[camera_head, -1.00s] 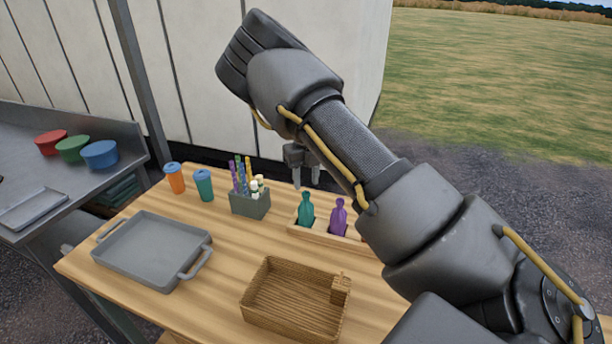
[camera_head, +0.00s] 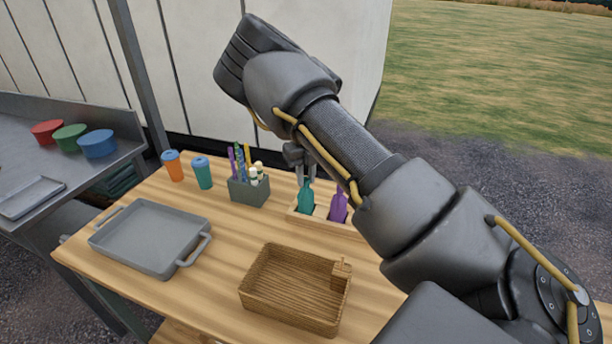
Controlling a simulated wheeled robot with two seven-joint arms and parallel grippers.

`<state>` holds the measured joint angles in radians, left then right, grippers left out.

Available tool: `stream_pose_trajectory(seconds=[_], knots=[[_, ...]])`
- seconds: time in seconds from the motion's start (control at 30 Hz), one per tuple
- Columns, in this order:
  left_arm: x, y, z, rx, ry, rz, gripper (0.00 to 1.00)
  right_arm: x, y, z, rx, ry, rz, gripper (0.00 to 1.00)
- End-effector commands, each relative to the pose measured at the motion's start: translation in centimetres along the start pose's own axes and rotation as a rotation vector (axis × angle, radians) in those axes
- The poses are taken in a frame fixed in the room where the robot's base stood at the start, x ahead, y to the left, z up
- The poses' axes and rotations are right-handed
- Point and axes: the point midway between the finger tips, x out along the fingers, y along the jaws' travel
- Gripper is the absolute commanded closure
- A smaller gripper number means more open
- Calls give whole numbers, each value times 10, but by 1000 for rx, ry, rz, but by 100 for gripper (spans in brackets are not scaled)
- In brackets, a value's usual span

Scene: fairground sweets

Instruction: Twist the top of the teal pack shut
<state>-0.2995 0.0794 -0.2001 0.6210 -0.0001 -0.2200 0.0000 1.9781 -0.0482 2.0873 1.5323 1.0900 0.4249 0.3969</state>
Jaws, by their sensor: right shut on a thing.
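The teal pack (camera_head: 306,199) stands upright in a slot of the wooden holder (camera_head: 318,224), with a purple pack (camera_head: 338,208) beside it on the right. My right gripper (camera_head: 306,179) points down from above and is shut on the top of the teal pack. My right arm comes in from the lower right and hides part of the holder's right side. My left gripper is not in view.
A grey box of coloured sticks (camera_head: 249,191) stands left of the holder. An orange cup (camera_head: 173,166) and a teal cup (camera_head: 202,173) stand farther left. A grey tray (camera_head: 150,238) and a wicker basket (camera_head: 294,292) lie nearer. Bare table lies between them.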

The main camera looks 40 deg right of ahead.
Motion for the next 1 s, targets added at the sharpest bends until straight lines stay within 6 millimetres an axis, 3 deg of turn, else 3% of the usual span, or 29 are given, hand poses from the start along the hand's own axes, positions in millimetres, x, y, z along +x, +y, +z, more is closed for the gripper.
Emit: stream_pose_trajectory(seconds=[0.13, 0.27, 1.0], knots=[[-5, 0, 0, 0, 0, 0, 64, -2, 0, 0, 66, 1, 0, 90], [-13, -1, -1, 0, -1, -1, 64, -3, 0, 0, 243, 2, 0, 90], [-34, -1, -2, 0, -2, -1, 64, -1, 0, 0, 1590, 1, 0, 90]])
